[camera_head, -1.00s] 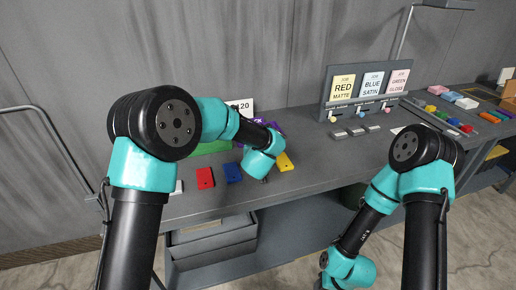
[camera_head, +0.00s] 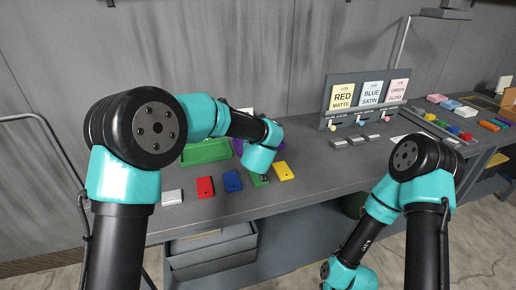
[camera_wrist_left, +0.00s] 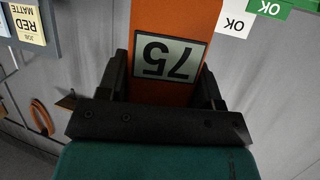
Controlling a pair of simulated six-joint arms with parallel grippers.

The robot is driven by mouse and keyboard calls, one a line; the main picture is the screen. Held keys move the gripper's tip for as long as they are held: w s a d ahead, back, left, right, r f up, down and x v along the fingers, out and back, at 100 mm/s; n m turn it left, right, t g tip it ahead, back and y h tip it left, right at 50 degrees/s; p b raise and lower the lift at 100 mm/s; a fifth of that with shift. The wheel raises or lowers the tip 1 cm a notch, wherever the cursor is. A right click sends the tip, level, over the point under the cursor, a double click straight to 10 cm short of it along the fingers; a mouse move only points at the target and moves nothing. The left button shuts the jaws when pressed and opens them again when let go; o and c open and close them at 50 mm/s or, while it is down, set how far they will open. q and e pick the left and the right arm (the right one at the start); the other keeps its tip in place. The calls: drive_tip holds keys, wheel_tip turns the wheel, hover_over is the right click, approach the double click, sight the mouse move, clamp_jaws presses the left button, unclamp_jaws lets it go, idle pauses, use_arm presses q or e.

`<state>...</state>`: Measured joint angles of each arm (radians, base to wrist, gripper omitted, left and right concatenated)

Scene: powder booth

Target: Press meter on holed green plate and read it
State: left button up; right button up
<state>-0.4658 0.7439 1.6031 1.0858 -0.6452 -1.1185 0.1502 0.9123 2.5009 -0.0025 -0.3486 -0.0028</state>
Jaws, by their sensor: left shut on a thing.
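My left gripper (camera_wrist_left: 162,80) is shut on an orange meter (camera_wrist_left: 172,18). The meter's display (camera_wrist_left: 168,59) reads 75, upside down in the left wrist view. In the head view my left wrist hides the gripper and meter. A green plate (camera_head: 258,181) lies on the bench just below that wrist, between a blue plate (camera_head: 232,181) and a yellow plate (camera_head: 284,171). Its hole, and whether the meter touches it, cannot be made out. My right arm hangs in front of the bench, its gripper out of view.
A red plate (camera_head: 205,187) and a white plate (camera_head: 172,197) lie left of the blue one. A green tray (camera_head: 207,151) lies behind them. A board with job cards (camera_head: 343,95) stands at the back. Bare bench (camera_head: 310,194) lies right of the yellow plate.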

use_arm(q)
drive_tip(key=shift+r, duration=0.15)
idle(0.7)
drive_tip(key=shift+s+a+r, duration=0.1)
drive_tip(key=shift+a, duration=0.2)
drive_tip(key=s+a+r, duration=0.2)
drive_tip(key=s+a, duration=0.6)
drive_tip(key=a, duration=0.2)
drive_tip(key=s+a+r, duration=0.2)
drive_tip(key=s+a, duration=0.6)
drive_tip(key=a, duration=0.2)
drive_tip(key=shift+a+r, duration=0.2)
drive_tip(key=shift+r, duration=0.15)
